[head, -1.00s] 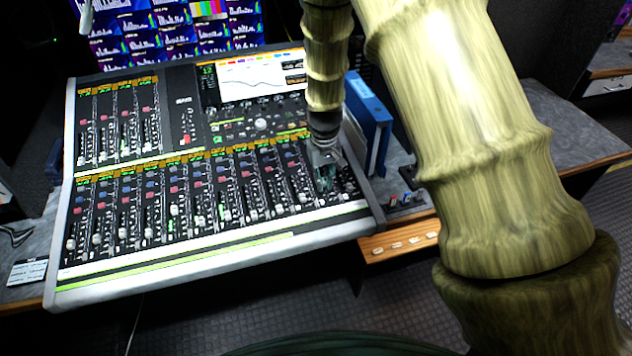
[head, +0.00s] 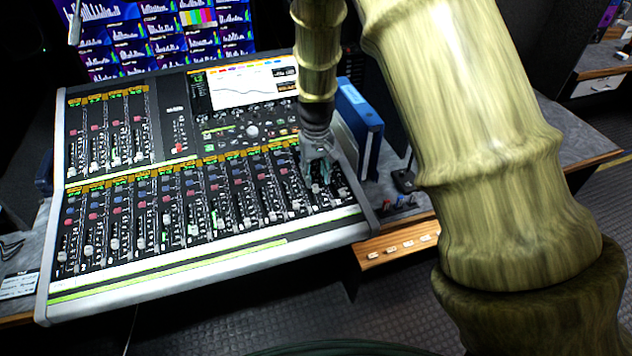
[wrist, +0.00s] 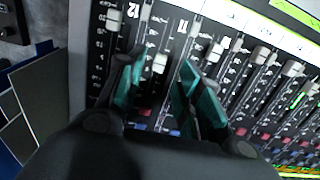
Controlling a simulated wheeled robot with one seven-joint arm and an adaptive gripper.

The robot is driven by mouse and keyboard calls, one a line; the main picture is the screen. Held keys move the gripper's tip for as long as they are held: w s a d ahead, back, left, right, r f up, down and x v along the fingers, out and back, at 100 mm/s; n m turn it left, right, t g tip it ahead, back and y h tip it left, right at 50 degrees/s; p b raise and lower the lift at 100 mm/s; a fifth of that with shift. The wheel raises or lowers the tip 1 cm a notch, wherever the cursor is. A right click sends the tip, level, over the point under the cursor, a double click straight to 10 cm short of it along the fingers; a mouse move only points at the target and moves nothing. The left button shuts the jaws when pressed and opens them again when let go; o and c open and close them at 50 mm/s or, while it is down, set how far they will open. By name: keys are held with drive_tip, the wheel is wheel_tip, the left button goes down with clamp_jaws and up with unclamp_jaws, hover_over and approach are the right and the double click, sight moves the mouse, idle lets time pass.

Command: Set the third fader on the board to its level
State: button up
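The board (head: 200,262) is a large mixing console with a long lower row of faders and a short upper-left row. Counting the lower row from the left, the third fader (head: 114,243) has a pale cap near the bottom of its slot. My gripper (head: 320,180) is at the right end of the lower row, far from that fader. In the wrist view my gripper (wrist: 162,68) is open, its teal fingers apart. A pale fader cap (wrist: 159,63) shows between them, near the labels 12 and 11; contact cannot be told. Other caps line up to the right.
A blue binder (head: 358,130) stands just right of the board. A wooden desk edge (head: 398,246) with small labels is at its lower right. Monitors (head: 150,35) stand behind. The space above the board's left and middle is clear.

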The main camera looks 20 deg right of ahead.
sight(316, 187)
wheel_tip(316, 187, up, 8)
drive_tip(key=shift+f, duration=0.2)
drive_tip(key=shift+f, duration=0.1)
idle(0.5)
